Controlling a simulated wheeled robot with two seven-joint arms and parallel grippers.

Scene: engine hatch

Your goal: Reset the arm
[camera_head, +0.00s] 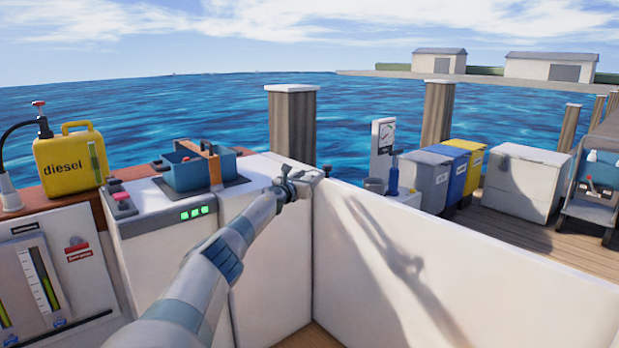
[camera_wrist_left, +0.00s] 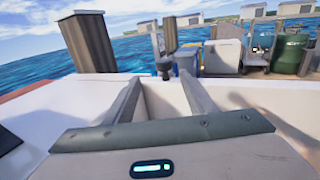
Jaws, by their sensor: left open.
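My left arm comes in from the lower left of the head view and reaches over the white counter. My left gripper (camera_head: 287,171) is at its far end, above the counter's right part, close to the corner where the white wall begins. In the left wrist view the two fingers (camera_wrist_left: 163,82) stand apart, with nothing held between them. The white counter and wall show below and between the fingers there. My right gripper is not in view.
A blue crate (camera_head: 184,177) sits on the counter left of my gripper. A yellow diesel can (camera_head: 68,160) stands farther left. A white wall (camera_head: 450,270) runs to the right. Beyond it are bins (camera_head: 428,180), a white box (camera_head: 520,185) and wooden posts (camera_head: 292,125).

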